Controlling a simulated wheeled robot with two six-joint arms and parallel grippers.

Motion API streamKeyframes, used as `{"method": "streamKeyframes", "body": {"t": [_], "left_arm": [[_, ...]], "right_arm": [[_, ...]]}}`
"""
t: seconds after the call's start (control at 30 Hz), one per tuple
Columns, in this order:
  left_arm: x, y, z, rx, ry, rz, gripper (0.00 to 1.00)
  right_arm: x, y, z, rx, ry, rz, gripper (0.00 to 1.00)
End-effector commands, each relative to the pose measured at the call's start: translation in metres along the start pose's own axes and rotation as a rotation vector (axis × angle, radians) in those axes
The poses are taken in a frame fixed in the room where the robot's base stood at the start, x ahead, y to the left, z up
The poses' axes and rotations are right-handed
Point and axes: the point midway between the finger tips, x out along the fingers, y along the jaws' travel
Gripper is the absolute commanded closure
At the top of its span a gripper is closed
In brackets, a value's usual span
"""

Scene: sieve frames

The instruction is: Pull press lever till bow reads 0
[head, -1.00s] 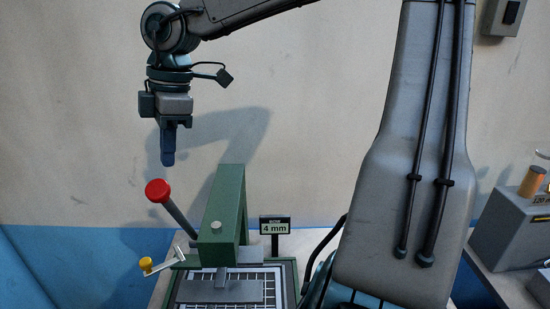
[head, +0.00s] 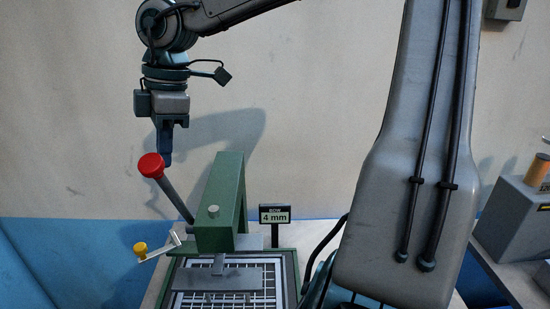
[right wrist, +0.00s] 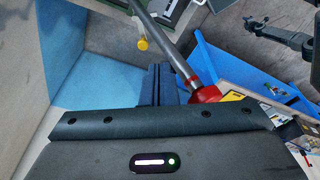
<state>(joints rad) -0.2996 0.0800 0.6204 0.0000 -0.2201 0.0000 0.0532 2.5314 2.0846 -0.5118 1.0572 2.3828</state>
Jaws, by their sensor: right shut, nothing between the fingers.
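The press lever is a grey rod with a red knob (head: 151,165), leaning up and left from the green press frame (head: 222,205). The bow display (head: 274,214) reads 4 mm. My right gripper (head: 166,160) points down, shut and empty, with its fingertips right beside the knob; I cannot tell whether they touch. In the right wrist view the shut fingers (right wrist: 158,85) are beside the lever rod (right wrist: 172,52), with the red knob (right wrist: 205,94) to their right. A sieve frame with a mesh (head: 270,292) lies under the press. My left gripper is not in view.
A small crank with a yellow knob (head: 140,249) sticks out left of the press. My large grey arm link fills the right middle of the head view. A grey device with an orange cylinder (head: 537,170) stands at the far right. Space above the press is free.

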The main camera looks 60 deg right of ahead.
Motion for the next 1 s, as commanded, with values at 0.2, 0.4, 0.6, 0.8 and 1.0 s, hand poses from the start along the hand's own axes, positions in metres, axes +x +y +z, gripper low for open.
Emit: {"method": "streamKeyframes", "body": {"t": [0.2,0.4,0.6,0.8,1.0], "left_arm": [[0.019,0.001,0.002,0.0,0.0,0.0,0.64],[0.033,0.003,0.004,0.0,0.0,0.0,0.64],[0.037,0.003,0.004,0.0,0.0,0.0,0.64],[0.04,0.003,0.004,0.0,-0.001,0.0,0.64],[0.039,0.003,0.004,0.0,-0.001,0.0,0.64]], "right_arm": [[0.018,-0.004,0.001,-0.001,-0.001,0.001,1.0],[0.031,-0.007,0.002,0.0,-0.001,0.0,1.0],[0.042,-0.01,0.002,0.0,-0.001,-0.001,1.0],[0.05,-0.012,0.002,0.0,-0.001,-0.001,1.0],[0.049,-0.012,0.002,0.0,-0.001,0.0,1.0]]}}
